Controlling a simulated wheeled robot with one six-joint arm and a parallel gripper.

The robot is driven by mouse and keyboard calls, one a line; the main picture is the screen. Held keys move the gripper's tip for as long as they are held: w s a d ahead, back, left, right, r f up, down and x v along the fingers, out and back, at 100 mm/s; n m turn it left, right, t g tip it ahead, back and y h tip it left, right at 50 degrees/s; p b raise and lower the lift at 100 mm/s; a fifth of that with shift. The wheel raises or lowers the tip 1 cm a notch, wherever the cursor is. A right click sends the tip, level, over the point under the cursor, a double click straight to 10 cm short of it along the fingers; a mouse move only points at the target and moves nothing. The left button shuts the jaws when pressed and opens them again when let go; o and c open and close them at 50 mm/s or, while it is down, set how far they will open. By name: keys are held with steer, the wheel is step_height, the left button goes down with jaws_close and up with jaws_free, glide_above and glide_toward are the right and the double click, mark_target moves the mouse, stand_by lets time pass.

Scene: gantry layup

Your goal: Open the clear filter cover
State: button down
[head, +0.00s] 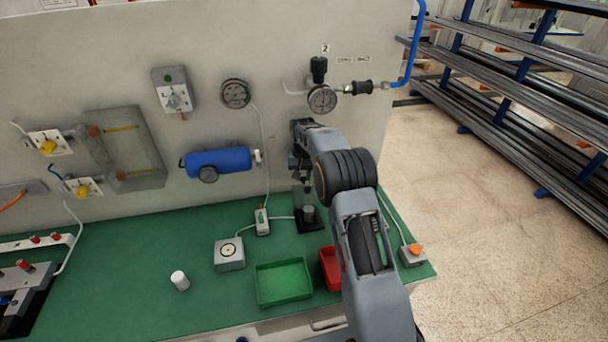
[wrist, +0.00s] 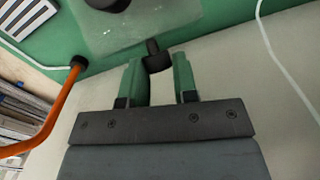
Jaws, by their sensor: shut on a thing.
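The clear filter cover (wrist: 145,35) is a see-through pane at the top of the wrist view, with a small black knob (wrist: 156,58) at its lower edge. My gripper (wrist: 158,68) has green fingers, and their tips are closed on the knob from both sides. A dark round part (wrist: 108,3) shows behind the clear pane, cut off by the picture's edge. In the head view the cover (head: 299,203) stands over a black base (head: 310,222) at the bench's back, and my gripper (head: 302,174) is above it, mostly hidden by my arm.
A green tray (head: 283,282) and a red bin (head: 329,268) lie in front. A grey box with an orange button (head: 413,252) is at right. A gauge (head: 322,98) and blue cylinder (head: 218,161) are on the wall. An orange tube (wrist: 54,112) runs left in the wrist view.

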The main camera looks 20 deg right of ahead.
steer(key=shift+a+f, duration=0.25)
steer(key=c, duration=1.1)
jaws_free()
steer(key=shift+a, duration=0.1)
steer(key=shift+o, duration=0.8)
steer(key=shift+d, duration=0.2)
steer(key=shift+r, duration=0.1)
steer(key=shift+r, duration=0.1)
